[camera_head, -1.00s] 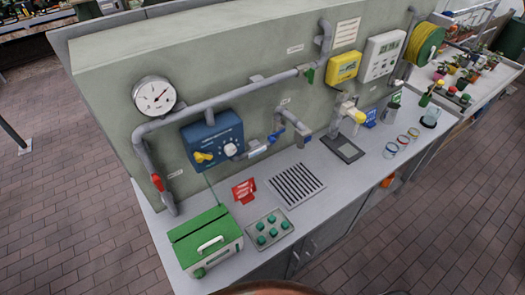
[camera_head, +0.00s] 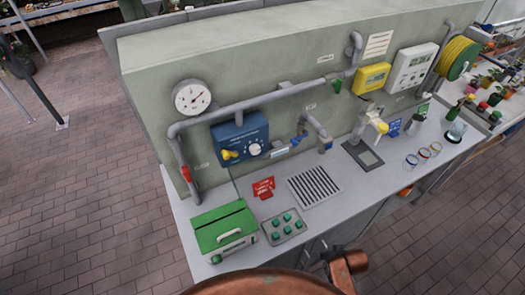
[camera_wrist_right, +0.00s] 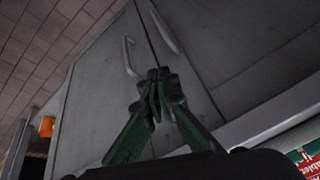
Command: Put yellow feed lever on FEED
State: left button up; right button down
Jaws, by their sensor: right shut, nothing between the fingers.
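The blue control box (camera_head: 239,139) is fixed on the green-grey wall panel. The yellow lever (camera_head: 229,154) sits at the lower left of its front, beside a round white knob (camera_head: 255,149). The box's lettering, including any FEED mark, is too small to read. My right gripper shows in the right wrist view (camera_wrist_right: 157,77), shut and empty, in front of grey cabinet doors with handles. In the head view, my copper-coloured right arm shows at the bottom edge, well below the box. My left gripper is not in view.
On the counter stand a green-lidded case (camera_head: 224,230), a red sign (camera_head: 263,188), a plate with several green knobs (camera_head: 284,225) and a drain grille (camera_head: 314,186). A grey pipe (camera_head: 265,105) runs above the box. Another yellow handle (camera_head: 382,127) is on the tap.

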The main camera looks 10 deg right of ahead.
jog(key=w+a+r+t+y+p, duration=0.1)
jog(key=w+a+r, duration=0.15)
jog(key=r, duration=1.05)
jog(key=m+t+y, duration=0.2)
jog(key=t+y, duration=0.1)
jog(key=y, duration=0.8)
send_near(227, 152)
jog(key=s+d+r, duration=0.2)
jog(key=d, duration=0.6)
jog(key=p+x, duration=0.1)
jog(key=x, duration=0.3)
jog(key=s+a+p+x, duration=0.1)
jog(key=x, duration=0.3)
jog(key=s+p+x, duration=0.1)
jog(key=x, duration=0.3)
jog(key=shift+s+a+p, duration=0.15)
jog(key=shift+a+p, duration=0.15)
jog(key=shift+a, duration=0.25)
jog(key=shift+a+f, duration=0.1)
jog(key=shift+a, duration=0.05)
